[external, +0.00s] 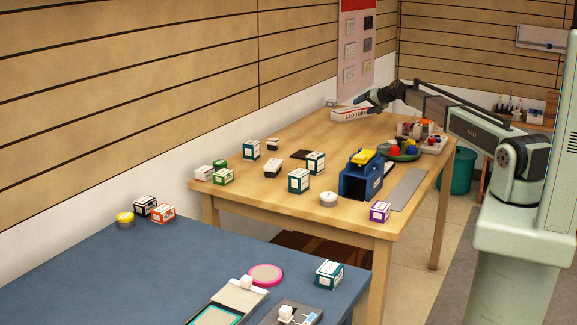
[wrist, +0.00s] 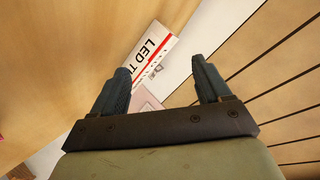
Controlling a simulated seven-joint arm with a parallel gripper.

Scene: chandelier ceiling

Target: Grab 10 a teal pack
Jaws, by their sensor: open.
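Several teal-and-white packs are in the external view. One teal pack (external: 299,181) stands near the middle of the wooden table, another teal pack (external: 315,163) just behind it, and a third teal pack (external: 252,149) farther left. One more teal pack (external: 329,274) stands on the blue table in front. My gripper (external: 368,100) is raised over the far end of the wooden table, well away from these packs. In the wrist view my gripper (wrist: 160,66) is open and empty, with no teal pack between its fingers.
A white LED tube box (external: 352,113) lies below my gripper. A blue holder with yellow top (external: 361,180), a purple pack (external: 380,212) and a round white tin (external: 328,199) stand on the wooden table (external: 270,205). Green-and-white packs (external: 223,177) sit at its left end. A slatted wall borders the tables.

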